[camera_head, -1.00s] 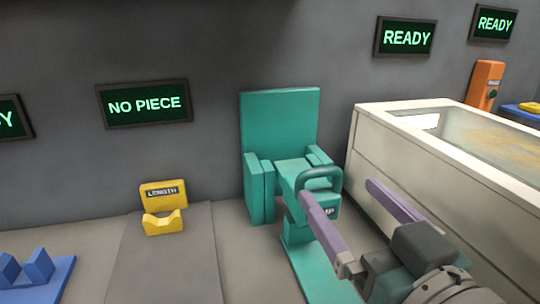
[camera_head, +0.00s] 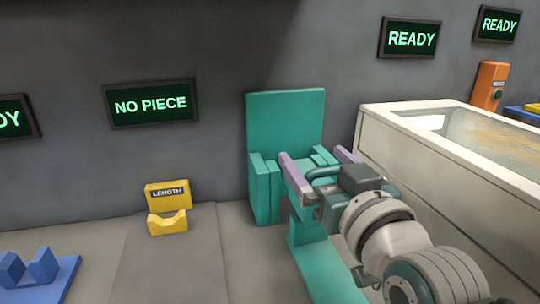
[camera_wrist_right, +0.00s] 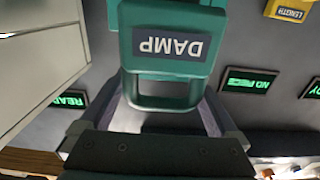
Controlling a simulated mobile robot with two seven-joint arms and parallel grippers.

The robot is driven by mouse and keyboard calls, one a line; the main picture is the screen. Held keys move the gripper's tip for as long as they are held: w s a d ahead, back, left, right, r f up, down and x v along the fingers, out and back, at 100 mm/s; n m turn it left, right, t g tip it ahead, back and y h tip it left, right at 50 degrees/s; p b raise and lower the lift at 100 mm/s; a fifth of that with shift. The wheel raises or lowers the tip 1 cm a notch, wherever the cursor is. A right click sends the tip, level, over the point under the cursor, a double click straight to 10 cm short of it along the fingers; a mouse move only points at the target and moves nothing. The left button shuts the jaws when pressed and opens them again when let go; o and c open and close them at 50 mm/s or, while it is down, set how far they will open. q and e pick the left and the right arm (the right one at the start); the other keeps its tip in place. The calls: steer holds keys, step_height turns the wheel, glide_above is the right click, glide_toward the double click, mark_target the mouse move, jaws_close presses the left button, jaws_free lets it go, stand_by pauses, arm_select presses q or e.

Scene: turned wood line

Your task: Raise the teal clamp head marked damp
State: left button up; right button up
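The teal clamp head (camera_wrist_right: 166,38) shows close up in the right wrist view, with a DAMP label that reads upside down and a teal loop handle (camera_wrist_right: 165,103). In the head view its handle (camera_head: 322,173) shows in front of the teal clamp stand (camera_head: 284,118), and my gripper hides most of the head. My right gripper (camera_head: 318,160) is open, with its two purple fingers spread to either side of the handle. Whether the fingers touch the handle is not clear. My left gripper is not in view.
A cream, glass-topped tank (camera_head: 384,140) stands close to the right. A yellow LENGTH cradle (camera_head: 168,222) and blue blocks (camera_head: 38,268) sit to the left. Wall screens read NO PIECE (camera_head: 150,104) and READY (camera_head: 409,38). An orange box (camera_head: 488,85) stands at the far right.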

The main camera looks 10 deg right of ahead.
jaws_close()
stand_by(0.6)
